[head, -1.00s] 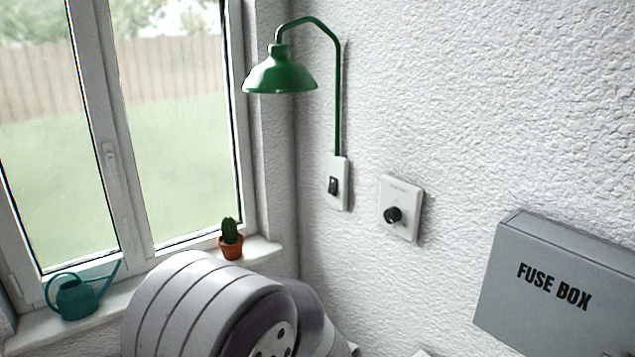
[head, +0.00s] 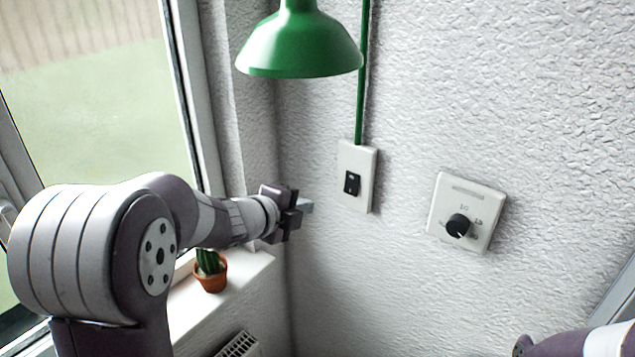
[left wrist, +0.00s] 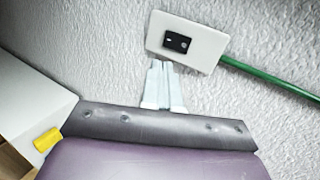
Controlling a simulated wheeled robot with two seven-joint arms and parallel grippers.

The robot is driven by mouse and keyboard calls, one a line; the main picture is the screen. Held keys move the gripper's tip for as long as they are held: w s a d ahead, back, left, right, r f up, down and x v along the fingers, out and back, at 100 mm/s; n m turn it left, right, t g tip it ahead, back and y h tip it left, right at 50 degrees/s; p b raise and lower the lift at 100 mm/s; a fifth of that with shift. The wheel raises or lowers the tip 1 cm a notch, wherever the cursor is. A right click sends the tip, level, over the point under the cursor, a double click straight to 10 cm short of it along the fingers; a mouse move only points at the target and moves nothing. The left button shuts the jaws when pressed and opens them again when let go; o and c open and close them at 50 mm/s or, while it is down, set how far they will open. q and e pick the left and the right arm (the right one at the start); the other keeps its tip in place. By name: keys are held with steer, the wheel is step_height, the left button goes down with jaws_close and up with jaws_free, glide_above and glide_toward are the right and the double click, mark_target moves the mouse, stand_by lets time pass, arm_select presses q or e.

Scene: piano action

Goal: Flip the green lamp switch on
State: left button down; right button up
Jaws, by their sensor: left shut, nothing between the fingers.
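The green lamp (head: 300,45) hangs on the wall at the top of the head view, its shade partly cut off. Its green rod runs down to a white switch plate (head: 366,192) with a small black rocker switch (head: 352,183). My left gripper (head: 306,206) is shut and empty, to the left of the plate and a little lower, apart from it in the head view. In the left wrist view the shut fingertips (left wrist: 162,66) point toward the plate (left wrist: 210,47) and its black rocker (left wrist: 177,42); whether they touch cannot be told. Part of my right arm shows at the lower right, without its gripper.
A white dial plate (head: 482,205) with a black knob (head: 458,225) is on the wall to the right of the switch. A potted cactus (head: 211,276) stands on the windowsill below my left arm. A radiator (head: 240,345) is below. The wall between the plates is clear.

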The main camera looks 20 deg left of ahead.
arm_select(q)
steer(key=shift+d+r+m, duration=0.15)
steer(key=shift+d+m, duration=0.25)
steer(key=shift+d, duration=0.2)
arm_select(e)
steer(key=shift+d, duration=0.35)
arm_select(q)
steer(key=shift+a, duration=0.1)
arm_select(e)
steer(key=shift+a, duration=0.1)
arm_select(q)
steer(key=p, duration=0.2)
glide_toward(350, 194)
steer(key=w+f, duration=0.2)
steer(key=shift+w+d+r+p, duration=0.1)
steer(key=shift+w+d+p, duration=0.4)
steer(key=shift+w, duration=0.1)
steer(key=shift+w+d+p, duration=0.35)
steer(key=shift+w+p, duration=0.1)
steer(key=shift+w, duration=0.2)
steer(key=shift+w+d+f, duration=0.25)
steer(key=shift+w, duration=0.35)
arm_select(e)
step_height(350, 194, up, 4)
steer(key=shift+r, duration=0.1)
